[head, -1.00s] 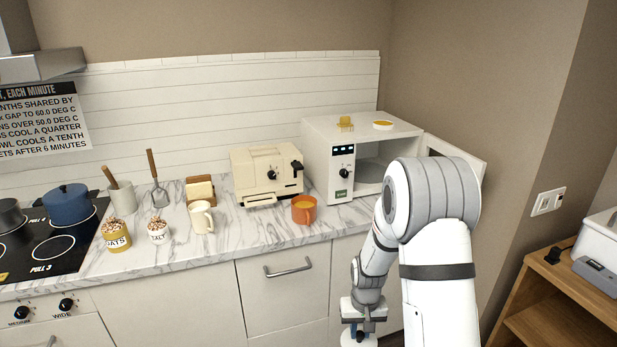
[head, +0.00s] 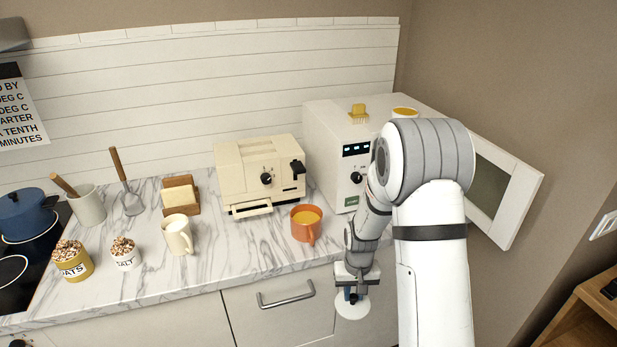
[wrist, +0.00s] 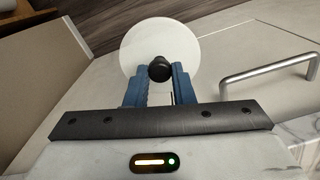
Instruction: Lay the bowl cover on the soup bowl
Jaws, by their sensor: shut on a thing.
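The bowl cover (head: 352,306) is a round white disc with a black knob. It hangs below counter height in front of the cabinet in the head view, and its pale disc (wrist: 150,38) shows in the wrist view. My gripper (head: 352,292) is shut on the cover's knob, with the blue fingers (wrist: 159,75) on either side of it. The orange vessel with a handle and orange-yellow liquid, seemingly the soup bowl (head: 303,231), stands uncovered on the counter, up and left of my gripper.
The microwave (head: 328,150) has its door (head: 513,205) open to the right; a yellow brush-like thing (head: 358,113) and a small dish (head: 405,112) sit on top. A toaster (head: 245,185) stands behind the orange vessel. A cream mug (head: 178,236) is left. A drawer handle (head: 286,295) juts out below.

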